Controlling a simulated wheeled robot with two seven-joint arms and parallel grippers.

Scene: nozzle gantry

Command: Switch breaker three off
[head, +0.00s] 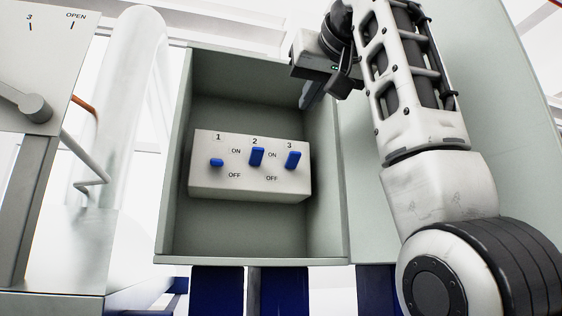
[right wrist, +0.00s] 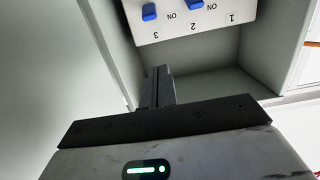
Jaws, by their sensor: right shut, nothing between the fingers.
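A pale breaker block (head: 250,187) sits inside an open grey-green box (head: 250,248). It carries three blue levers with ON printed above and OFF below. The breaker three lever (head: 292,160) and the breaker two lever (head: 256,156) stand up toward ON. The breaker one lever (head: 216,162) looks shorter and lower. My right gripper (head: 311,97) is shut and empty at the box's upper right, above and apart from breaker three. In the right wrist view its fingers (right wrist: 157,88) point toward the block, shown upside down, with the breaker three lever (right wrist: 149,12) beyond them. My left gripper is out of view.
The box's right wall (head: 328,150) stands close beside my right gripper. A panel marked 3 and OPEN (head: 50,55) with a grey handle (head: 35,107) stands at the left, near a thick white pipe (head: 135,110). Free room lies inside the box in front of the block.

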